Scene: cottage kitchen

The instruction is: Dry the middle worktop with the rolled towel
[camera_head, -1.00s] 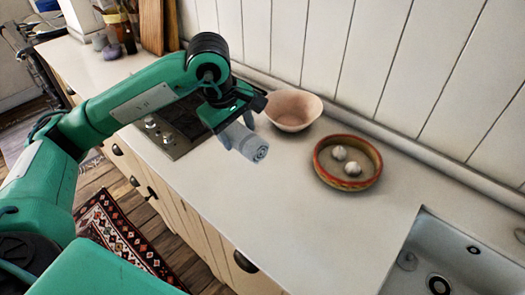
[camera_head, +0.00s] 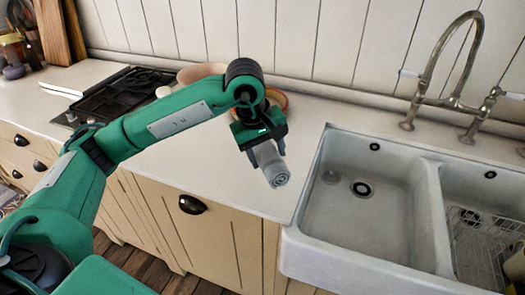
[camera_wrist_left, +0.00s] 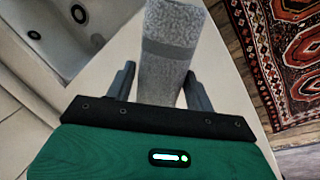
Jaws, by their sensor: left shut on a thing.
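My left gripper (camera_head: 267,148) is shut on the rolled towel (camera_head: 274,168), a grey roll with a spiral end. It holds the towel tilted over the middle worktop (camera_head: 195,165), close to the sink's left edge. I cannot tell whether the towel touches the surface. In the left wrist view the gripper fingers (camera_wrist_left: 158,88) stand on either side of the grey towel (camera_wrist_left: 166,45), which has a darker band. The pale worktop lies between the hob and the sink. My right gripper is out of view.
The double sink (camera_head: 310,215) with a tall tap (camera_head: 425,75) is on the right. A pink bowl (camera_head: 200,71) and a mostly hidden orange-rimmed dish (camera_head: 277,98) stand at the back, behind my arm. The hob (camera_head: 120,88) is left. The worktop's front is clear.

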